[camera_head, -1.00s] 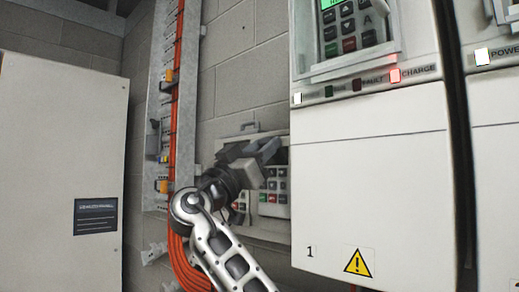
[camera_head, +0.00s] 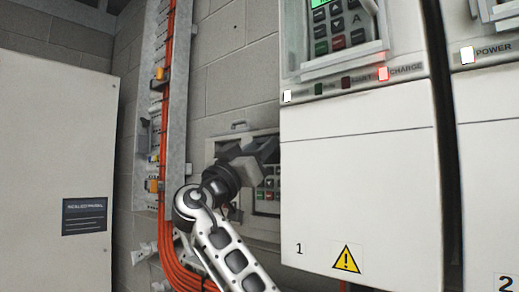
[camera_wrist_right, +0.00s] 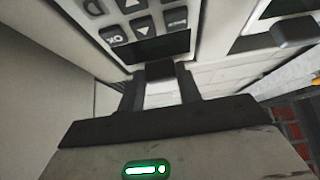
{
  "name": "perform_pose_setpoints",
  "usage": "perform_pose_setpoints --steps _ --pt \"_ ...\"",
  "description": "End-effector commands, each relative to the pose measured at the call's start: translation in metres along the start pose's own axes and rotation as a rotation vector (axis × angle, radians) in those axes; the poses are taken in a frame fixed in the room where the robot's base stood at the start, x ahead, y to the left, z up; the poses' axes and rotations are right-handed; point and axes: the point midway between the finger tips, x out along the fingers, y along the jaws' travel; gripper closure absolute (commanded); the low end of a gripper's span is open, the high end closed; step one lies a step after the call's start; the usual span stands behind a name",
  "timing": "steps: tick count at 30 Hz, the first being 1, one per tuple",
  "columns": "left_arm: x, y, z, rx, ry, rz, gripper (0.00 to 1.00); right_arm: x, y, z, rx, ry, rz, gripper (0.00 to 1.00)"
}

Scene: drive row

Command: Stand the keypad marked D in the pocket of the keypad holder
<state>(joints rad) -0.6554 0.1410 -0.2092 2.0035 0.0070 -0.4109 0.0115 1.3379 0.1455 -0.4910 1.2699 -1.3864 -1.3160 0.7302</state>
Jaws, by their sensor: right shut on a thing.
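My right gripper (camera_head: 262,152) is shut on the top end of a keypad (camera_head: 268,188), in front of the block wall. The keypad's red, green and dark keys show below the jaws. A pale frame with a handle on top, seemingly the keypad holder (camera_head: 238,133), is on the wall behind the gripper. The arm and gripper hide much of it. I cannot tell whether the keypad is in its pocket. My left gripper is not in view.
The white drive cabinet marked 1 (camera_head: 360,190) stands close right of the gripper, with a keypad marked A (camera_head: 338,25) at its top. Orange cables (camera_head: 166,120) run down a metal channel on the left. A pale cabinet (camera_head: 50,140) stands farther left.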

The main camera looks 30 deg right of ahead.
Motion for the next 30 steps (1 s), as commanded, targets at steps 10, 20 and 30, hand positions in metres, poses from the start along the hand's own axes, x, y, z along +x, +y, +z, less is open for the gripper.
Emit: perform_pose_setpoints --steps 10,20,30 --pt "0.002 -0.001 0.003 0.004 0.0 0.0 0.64 0.0 0.0 -0.001 0.001 0.001 0.0 0.86" --pt "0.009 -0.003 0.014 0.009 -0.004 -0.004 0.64 -0.007 0.0 0.009 0.001 0.001 0.0 0.86" --pt "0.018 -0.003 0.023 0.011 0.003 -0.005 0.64 -0.015 0.0 0.021 0.001 0.001 0.0 0.86"
